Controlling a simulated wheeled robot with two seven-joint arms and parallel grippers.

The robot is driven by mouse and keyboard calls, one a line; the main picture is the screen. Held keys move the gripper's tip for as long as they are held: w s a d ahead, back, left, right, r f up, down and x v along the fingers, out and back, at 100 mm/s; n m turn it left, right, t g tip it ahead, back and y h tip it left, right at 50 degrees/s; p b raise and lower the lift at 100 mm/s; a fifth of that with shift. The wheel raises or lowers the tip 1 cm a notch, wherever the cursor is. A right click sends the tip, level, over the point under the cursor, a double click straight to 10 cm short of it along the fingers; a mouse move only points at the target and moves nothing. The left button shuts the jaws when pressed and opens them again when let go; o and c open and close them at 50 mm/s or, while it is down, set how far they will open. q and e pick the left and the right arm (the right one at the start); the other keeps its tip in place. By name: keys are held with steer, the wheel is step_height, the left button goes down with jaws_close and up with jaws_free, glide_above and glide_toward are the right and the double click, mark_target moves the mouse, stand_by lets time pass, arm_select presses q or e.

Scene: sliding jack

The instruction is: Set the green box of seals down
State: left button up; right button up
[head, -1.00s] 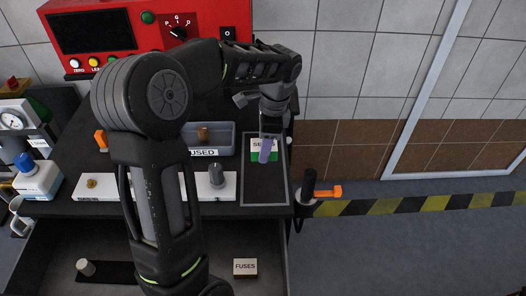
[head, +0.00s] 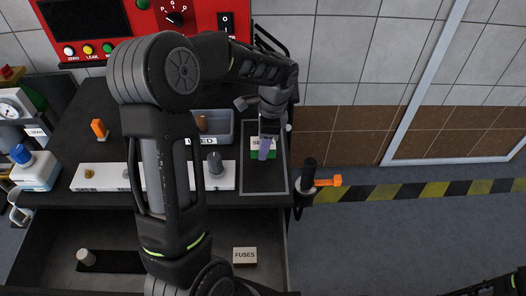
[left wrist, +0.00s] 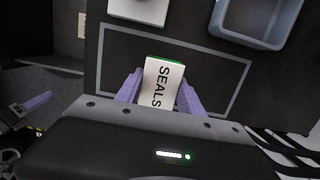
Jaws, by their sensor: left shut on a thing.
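The green box of seals (head: 258,155) has a white label on top. It stands inside a grey outlined rectangle (head: 279,180) at the right end of the black bench top. My left gripper (head: 265,149) reaches down over it and is shut on it. In the left wrist view the box (left wrist: 160,85) sits between the two purple fingers, with the word SEALS readable and a green edge at its far end. I cannot tell whether its underside touches the bench. A purple finger of my right gripper (left wrist: 35,103) shows at the left of the left wrist view; its opening is unclear.
A grey-blue bin (head: 224,128) and a white strip with pegs (head: 105,177) stand left of the outline. An orange-handled lever (head: 326,181) sticks out beyond the bench's right edge. A FUSES box (head: 245,256) lies in the open drawer below.

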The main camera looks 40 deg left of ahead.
arm_select(q)
steer(key=shift+f, duration=0.25)
steer(key=shift+f, duration=1.75)
steer(key=shift+f, duration=0.2)
steer(key=o, duration=1.4)
steer(key=shift+c, duration=0.2)
steer(key=shift+r, duration=0.15)
steer(key=r, duration=0.4)
steer(key=d+r, duration=0.1)
steer(key=r, duration=0.3)
steer(key=w+r+b, duration=0.1)
steer(key=r, duration=0.3)
steer(key=shift+d, duration=0.2)
